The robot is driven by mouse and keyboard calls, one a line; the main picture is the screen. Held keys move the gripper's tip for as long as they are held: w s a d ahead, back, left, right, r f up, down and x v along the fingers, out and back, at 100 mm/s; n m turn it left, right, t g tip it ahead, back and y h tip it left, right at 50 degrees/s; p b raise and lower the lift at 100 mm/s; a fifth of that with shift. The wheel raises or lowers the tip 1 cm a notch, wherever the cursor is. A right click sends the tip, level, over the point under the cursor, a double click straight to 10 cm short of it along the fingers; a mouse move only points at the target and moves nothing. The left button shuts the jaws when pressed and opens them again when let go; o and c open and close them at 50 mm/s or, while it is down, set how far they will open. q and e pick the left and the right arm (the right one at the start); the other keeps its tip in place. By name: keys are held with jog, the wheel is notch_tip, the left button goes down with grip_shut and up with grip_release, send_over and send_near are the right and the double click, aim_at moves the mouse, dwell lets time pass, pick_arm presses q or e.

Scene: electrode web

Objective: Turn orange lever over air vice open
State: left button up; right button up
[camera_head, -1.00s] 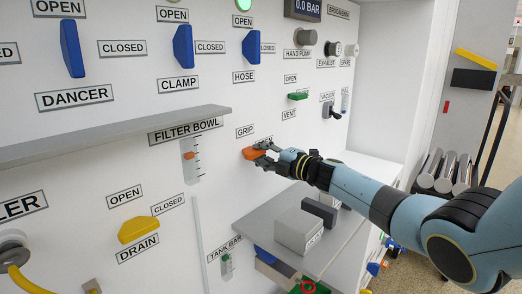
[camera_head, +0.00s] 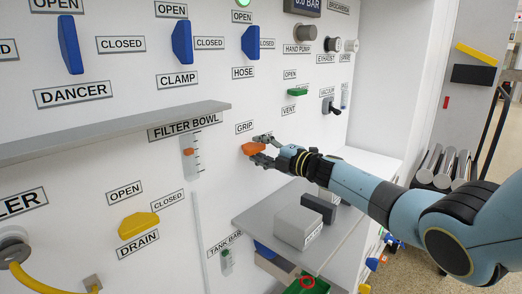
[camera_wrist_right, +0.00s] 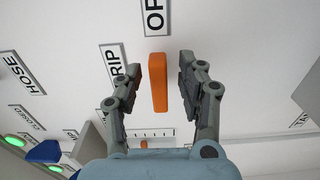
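The orange lever (camera_head: 254,148) sits on the white panel below and right of the GRIP label (camera_head: 244,127). In the wrist view the lever (camera_wrist_right: 158,82) is a long orange bar. One end points at a partly cut-off label that begins "OP" (camera_wrist_right: 155,17). My right gripper (camera_head: 263,149) is at the lever's right end in the head view. In the wrist view its fingers (camera_wrist_right: 168,78) are spread, one on each side of the lever, the left one closer. Contact cannot be told. My left gripper is not in view.
Above are blue levers, such as the HOSE lever (camera_head: 251,44), and a small green lever (camera_head: 298,93). A grey shelf edge (camera_head: 110,137) juts out at left. A grey ledge with a grey block (camera_head: 298,228) lies below my right arm. A yellow DRAIN lever (camera_head: 138,225) is lower left.

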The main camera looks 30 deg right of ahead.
jog(key=v, duration=1.2)
dwell(0.3)
